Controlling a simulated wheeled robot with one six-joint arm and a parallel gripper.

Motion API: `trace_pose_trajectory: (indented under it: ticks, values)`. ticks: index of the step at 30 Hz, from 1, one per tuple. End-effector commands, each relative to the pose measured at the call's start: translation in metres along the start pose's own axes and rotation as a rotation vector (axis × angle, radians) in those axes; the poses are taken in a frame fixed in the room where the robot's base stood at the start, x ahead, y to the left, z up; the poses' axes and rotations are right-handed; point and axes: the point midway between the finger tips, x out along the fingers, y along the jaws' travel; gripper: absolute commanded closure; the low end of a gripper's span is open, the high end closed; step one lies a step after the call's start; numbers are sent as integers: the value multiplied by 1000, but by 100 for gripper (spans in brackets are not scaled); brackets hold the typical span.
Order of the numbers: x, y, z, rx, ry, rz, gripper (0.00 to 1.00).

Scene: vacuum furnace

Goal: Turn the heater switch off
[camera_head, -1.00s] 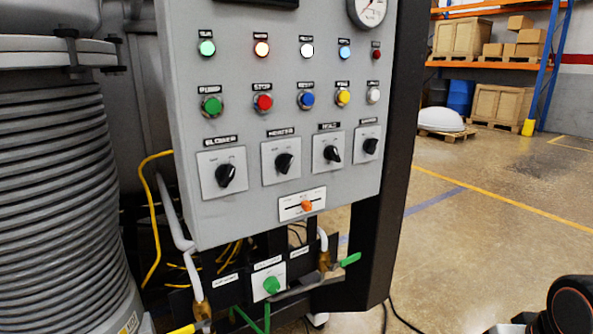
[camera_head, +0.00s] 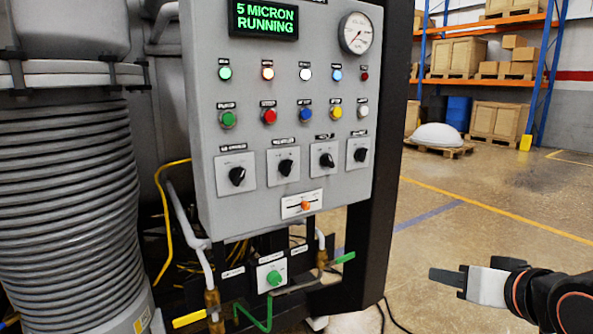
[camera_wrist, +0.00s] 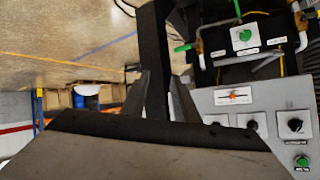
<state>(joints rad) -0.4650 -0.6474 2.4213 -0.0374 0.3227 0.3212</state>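The heater switch (camera_head: 285,167) is a black rotary knob on a pale square plate, second from left in the row of knobs on the grey control panel. Its handle looks slightly tilted; its label and position marks are too blurred to read now. In the wrist view, turned upside down, the heater switch (camera_wrist: 252,125) is partly shadowed at the lower right. My gripper (camera_head: 447,277) is at the right of the head view, well away from the panel and touching nothing. In the wrist view my gripper (camera_wrist: 158,88) has its two fingers apart, with nothing between them.
Other knobs flank it: the blower knob (camera_head: 237,176) on the left and another knob (camera_head: 327,160) on the right. Below is an orange slider (camera_head: 305,205). The display (camera_head: 263,20) reads "5 MICRON RUNNING". A black post (camera_head: 378,190) stands beside the panel. Floor on the right is open.

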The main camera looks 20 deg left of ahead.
Motion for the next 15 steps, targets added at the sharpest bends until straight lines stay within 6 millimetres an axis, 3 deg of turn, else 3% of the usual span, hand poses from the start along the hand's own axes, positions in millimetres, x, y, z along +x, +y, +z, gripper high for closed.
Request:
trace_pose_trajectory:
  ticks: [1, 9, 15]
  values:
    - [3, -22, -11, -1, 33, -51, 73]
    - [-6, -136, -67, 56, 215, -335, 73]
    - [-24, -198, -88, 102, 290, -502, 73]
